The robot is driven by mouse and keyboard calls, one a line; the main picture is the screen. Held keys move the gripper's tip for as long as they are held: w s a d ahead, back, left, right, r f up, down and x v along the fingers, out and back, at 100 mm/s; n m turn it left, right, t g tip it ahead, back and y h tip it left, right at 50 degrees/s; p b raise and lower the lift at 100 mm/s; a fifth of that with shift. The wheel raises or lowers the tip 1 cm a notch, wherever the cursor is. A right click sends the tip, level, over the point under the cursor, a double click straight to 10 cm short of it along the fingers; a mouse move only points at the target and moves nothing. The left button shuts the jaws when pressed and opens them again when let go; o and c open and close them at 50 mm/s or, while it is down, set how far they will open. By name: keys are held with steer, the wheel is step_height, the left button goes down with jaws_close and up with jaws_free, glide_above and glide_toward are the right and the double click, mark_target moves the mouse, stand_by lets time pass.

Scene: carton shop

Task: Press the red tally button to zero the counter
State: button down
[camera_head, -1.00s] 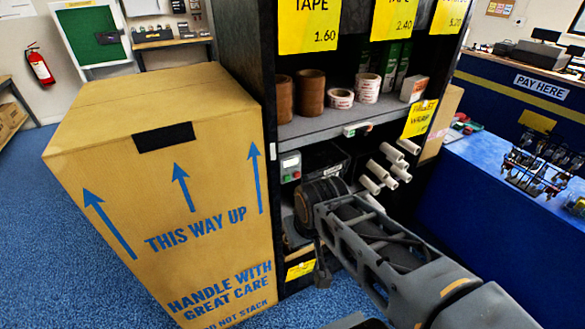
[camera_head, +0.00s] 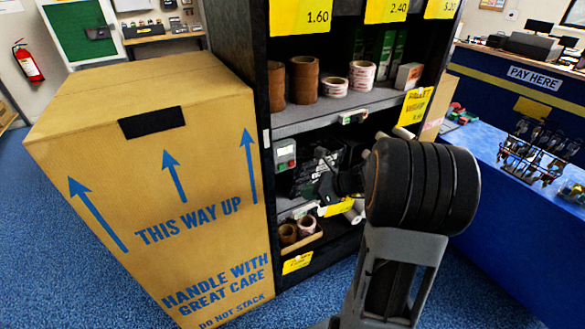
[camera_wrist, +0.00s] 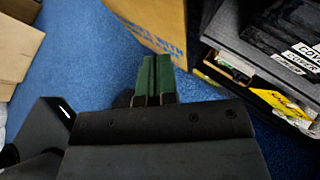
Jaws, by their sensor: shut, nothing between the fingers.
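The counter box does not show in the wrist view.
A tall carton (camera_head: 150,200) stands left of the black shelf (camera_head: 290,127). Tape rolls (camera_head: 304,80) fill the shelf above, and brown rolls (camera_head: 288,233) sit in a low tray. A blue counter (camera_head: 500,200) is at right. Open carpet lies in front.

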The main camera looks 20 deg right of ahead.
mark_target(292, 163)
steer(key=d+m, duration=0.1)
steer(key=m+t, duration=0.1)
steer(key=w+d, duration=0.1)
steer(key=shift+w+d+f+m+t, duration=0.1)
steer(key=shift+d+f+m+t, duration=0.2)
steer(key=shift+d+f+m, duration=0.1)
steer(key=w+a, duration=0.1)
steer(key=w, duration=0.7)
steer(key=shift+w, duration=0.4)
steer(key=shift+w+a, duration=0.1)
steer(key=shift+w, duration=0.1)
stand_by(1.7)
steer(key=shift+w, duration=0.25)
